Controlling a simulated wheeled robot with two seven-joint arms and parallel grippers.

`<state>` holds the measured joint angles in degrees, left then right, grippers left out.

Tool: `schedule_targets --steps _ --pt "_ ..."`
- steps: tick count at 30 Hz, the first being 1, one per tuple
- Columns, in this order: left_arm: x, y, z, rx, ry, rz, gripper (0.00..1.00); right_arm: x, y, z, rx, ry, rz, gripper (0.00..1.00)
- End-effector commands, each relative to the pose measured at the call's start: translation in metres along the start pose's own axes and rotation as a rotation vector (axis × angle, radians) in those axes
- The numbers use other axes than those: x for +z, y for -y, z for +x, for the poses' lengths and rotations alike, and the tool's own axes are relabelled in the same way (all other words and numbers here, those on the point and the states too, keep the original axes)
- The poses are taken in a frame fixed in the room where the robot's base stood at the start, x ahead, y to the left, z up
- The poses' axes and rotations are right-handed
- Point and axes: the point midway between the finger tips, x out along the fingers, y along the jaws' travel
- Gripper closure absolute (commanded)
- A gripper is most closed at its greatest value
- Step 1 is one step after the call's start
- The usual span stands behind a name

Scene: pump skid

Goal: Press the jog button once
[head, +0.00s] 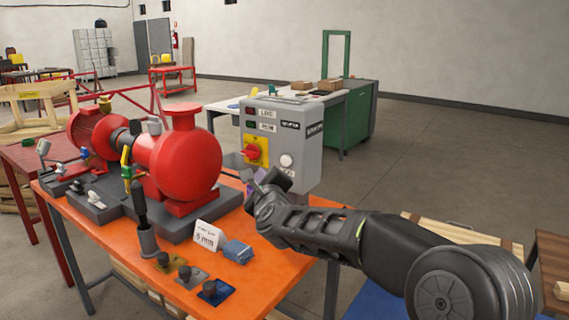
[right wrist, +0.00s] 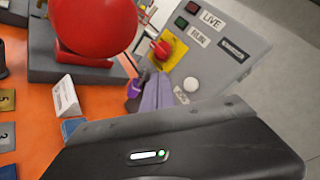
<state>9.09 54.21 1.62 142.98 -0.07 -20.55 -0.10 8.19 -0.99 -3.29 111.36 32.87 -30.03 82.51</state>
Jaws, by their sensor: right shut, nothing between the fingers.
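The grey control box (head: 305,140) stands at the orange bench's right end. Its white round jog button (head: 286,160) is low on the front face, right of the red rotary switch (head: 251,152) on its yellow plate. The button (right wrist: 191,84) also shows in the right wrist view, with the JOG label beside it. My right gripper (head: 262,180) is shut and empty, in front of the box's lower part, below and left of the button in the head view. In the wrist view its fingers (right wrist: 155,92) appear left of the button, apart from it in the picture. My left gripper is out of view.
A red pump (head: 183,160) on a grey base fills the bench's left. A white sign (head: 208,236), a blue block (head: 238,251) and several small knobbed plates lie at the front of the orange bench (head: 120,235). Open floor lies right of the box.

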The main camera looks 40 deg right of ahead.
Motion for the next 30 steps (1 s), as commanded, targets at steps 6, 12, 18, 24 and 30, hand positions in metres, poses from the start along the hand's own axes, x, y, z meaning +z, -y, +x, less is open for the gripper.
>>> schedule_targets --steps 6,12,18,24,30 --pt "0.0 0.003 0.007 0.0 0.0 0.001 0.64 -0.017 0.013 0.02 -0.001 -0.002 0.0 1.0" --pt "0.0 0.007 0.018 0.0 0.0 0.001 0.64 -0.03 0.024 0.038 -0.001 -0.001 0.0 1.0" --pt "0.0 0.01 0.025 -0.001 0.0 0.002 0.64 -0.036 0.033 0.047 0.001 -0.001 -0.001 1.0" --pt "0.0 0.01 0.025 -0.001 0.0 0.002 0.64 -0.036 0.035 0.049 0.0 -0.001 -0.001 1.0" --pt "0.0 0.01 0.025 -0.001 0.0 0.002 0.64 -0.036 0.035 0.049 0.001 -0.001 -0.001 1.0"
